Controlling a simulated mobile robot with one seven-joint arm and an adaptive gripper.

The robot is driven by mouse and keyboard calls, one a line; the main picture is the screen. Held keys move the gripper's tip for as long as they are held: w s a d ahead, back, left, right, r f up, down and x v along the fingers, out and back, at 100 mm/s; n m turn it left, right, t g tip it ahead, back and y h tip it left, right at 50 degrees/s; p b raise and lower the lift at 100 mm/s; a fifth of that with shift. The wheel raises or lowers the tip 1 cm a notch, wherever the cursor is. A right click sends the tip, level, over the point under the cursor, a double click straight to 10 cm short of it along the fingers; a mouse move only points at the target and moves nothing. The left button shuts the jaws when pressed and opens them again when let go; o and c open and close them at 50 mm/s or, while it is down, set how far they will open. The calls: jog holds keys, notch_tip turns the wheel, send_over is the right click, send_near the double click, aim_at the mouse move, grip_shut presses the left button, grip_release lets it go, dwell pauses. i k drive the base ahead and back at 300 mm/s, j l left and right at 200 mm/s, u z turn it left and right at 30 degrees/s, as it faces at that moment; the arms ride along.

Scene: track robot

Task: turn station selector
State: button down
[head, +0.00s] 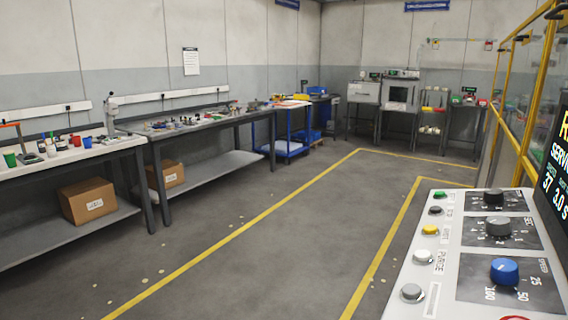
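A light grey control panel (449,212) slopes across the lower right of the head view. It carries three rotary knobs on dark plates: a black knob (494,196) at the far end, a dark grey knob (498,228) in the middle, and a blue knob (505,270) nearest. The blue knob's plate reads SPEED with 25, 50 and 100. The lettering by the other two knobs is too small to read surely, so I cannot tell which one is the station selector. My gripper is not in view.
Several push buttons, including a green one (440,195) and a yellow one (430,231), line the panel's left side. A display (557,170) and yellow-framed guard (515,75) stand at right. Workbenches (205,122) line the left wall. The floor aisle (285,235) is clear.

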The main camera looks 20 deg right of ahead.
aim_at(492, 195)
jog(key=z, duration=1.2)
